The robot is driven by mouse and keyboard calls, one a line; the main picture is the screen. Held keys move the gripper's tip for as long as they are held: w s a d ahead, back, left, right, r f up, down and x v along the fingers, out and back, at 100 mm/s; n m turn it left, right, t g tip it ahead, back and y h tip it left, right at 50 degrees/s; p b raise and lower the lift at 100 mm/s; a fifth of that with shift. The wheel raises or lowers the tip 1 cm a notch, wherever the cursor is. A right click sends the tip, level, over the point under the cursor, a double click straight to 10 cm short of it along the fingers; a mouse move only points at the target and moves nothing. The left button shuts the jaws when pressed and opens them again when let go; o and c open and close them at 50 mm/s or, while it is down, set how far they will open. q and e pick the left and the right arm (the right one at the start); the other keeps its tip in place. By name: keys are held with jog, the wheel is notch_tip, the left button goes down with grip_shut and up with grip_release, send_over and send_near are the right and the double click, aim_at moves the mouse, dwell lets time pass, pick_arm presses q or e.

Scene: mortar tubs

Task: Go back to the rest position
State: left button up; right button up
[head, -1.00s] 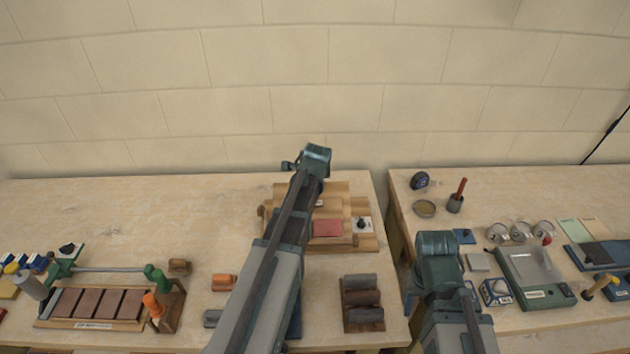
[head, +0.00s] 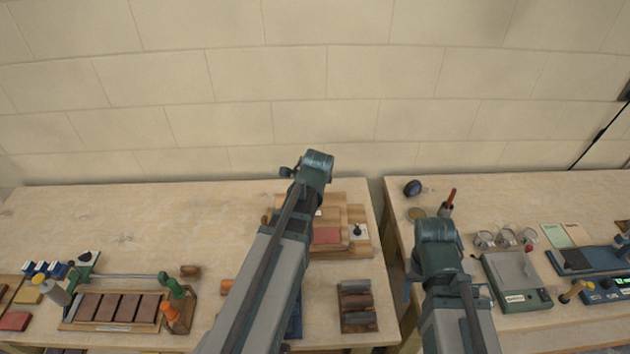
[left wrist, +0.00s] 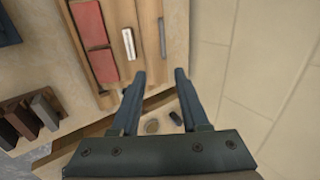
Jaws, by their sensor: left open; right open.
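My left arm reaches up the middle of the head view, and its gripper (head: 292,170) is at the far end, over the back of the left bench (head: 130,215). In the left wrist view, the left gripper's two fingers (left wrist: 160,75) are apart with nothing between them. A wooden stand with reddish blocks (head: 326,236) lies beyond and beside them; it also shows in the wrist view (left wrist: 92,35). My right gripper (head: 437,242) is by the front left of the right bench (head: 590,190). Its fingers are mostly hidden by the wrist and hold nothing visible.
A mould tray with brown blocks (head: 108,308) and a clamp stand at the left bench. Dark rolls (head: 357,305) lie near its front edge. A gap separates the benches. Glass dishes (head: 506,238) and a scale (head: 517,282) are on the right bench.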

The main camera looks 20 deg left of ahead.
dwell(0.4)
pick_arm(q)
jog(key=s+d+f+n+g+b, duration=0.2)
jog(key=s+d+f+n+b, duration=0.1)
jog(key=s+d, duration=0.4)
jog(key=s+d+f+n+g+h+b, duration=0.1)
jog(key=s+d+f+n+g+b, duration=0.1)
jog(key=s+d+f, duration=0.4)
jog(key=s+d+f+n+g+b, duration=0.2)
jog(key=s+d+f+n+b, duration=0.2)
jog(key=s+d, duration=0.3)
jog(key=d+f+b, duration=0.1)
jog(key=d, duration=0.2)
jog(key=shift+s+f+h+b, duration=0.15)
jog(key=shift+s+h+b, duration=0.2)
jog(key=shift+h+b, duration=0.05)
